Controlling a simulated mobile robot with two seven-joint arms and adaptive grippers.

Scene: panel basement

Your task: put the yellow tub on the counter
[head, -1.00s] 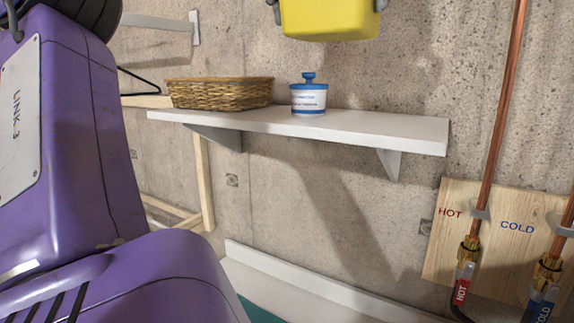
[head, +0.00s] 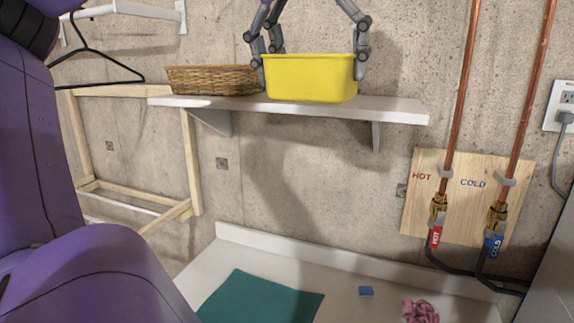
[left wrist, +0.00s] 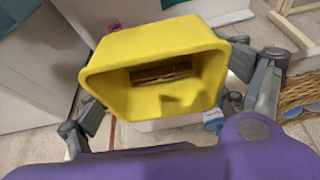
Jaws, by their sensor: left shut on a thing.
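The white counter (head: 335,285) lies below the shelf, with a low upstand along the wall. My right gripper is not in view.
On the shelf (head: 405,112) stands a wicker basket (head: 212,80). A blue-and-white canister (left wrist: 213,118) shows partly behind the tub. Copper pipes (head: 464,80) run at right.

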